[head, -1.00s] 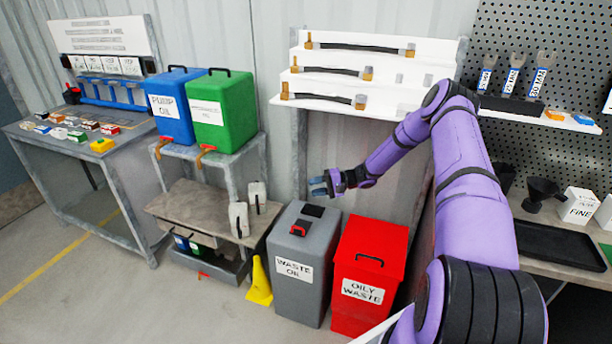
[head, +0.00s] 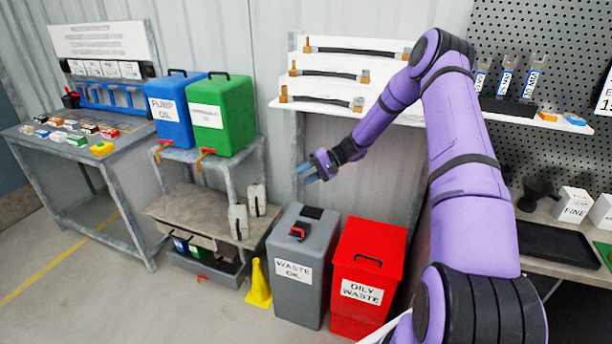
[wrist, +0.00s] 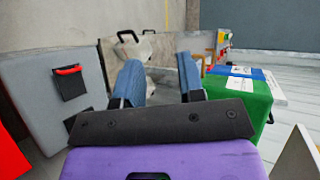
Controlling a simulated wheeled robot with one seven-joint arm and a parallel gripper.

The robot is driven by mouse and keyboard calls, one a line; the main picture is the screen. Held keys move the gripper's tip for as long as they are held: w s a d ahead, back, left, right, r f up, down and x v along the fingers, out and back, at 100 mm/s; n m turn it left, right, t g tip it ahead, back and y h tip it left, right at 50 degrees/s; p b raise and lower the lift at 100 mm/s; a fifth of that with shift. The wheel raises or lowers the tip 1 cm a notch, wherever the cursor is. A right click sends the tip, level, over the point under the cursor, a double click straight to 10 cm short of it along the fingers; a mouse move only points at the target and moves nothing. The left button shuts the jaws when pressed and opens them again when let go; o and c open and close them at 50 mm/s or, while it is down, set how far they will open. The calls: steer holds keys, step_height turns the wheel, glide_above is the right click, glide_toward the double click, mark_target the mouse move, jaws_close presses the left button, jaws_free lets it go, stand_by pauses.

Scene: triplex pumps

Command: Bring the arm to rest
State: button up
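My purple arm reaches up from the lower right of the head view and bends down to my gripper (head: 309,174). The gripper is in free air above the grey waste oil bin (head: 298,265), in front of the corrugated wall. In the wrist view my gripper (wrist: 160,80) shows two blue fingers standing well apart, with no object held between them. The fingers touch nothing that I can see.
A red oily waste bin (head: 368,278) stands beside the grey bin. Blue (head: 175,108) and green (head: 222,112) oil containers stand on a rack to the left. White hose shelves (head: 335,108) are behind the arm. A yellow cone (head: 259,284) stands on the floor.

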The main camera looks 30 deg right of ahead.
stand_by(0.4)
steer(key=s+a+r+n+g+h, duration=0.1)
steer(key=s+a+r+h, duration=0.25)
steer(key=s+r, duration=0.4)
steer(key=s+a+r+n+g+h, duration=0.15)
steer(key=s+a+r, duration=0.25)
steer(key=r, duration=0.7)
steer(key=s+a+r+n+h, duration=0.2)
steer(key=s+a+r+h, duration=0.15)
steer(key=s+r, duration=0.4)
steer(key=s+r+t+h, duration=0.2)
steer(key=s+r, duration=0.2)
steer(key=s, duration=0.8)
steer(key=s+r+t+h, duration=0.2)
steer(key=s+r, duration=0.3)
steer(key=s, duration=0.7)
steer(key=shift+a, duration=0.45)
steer(key=shift+n, duration=0.25)
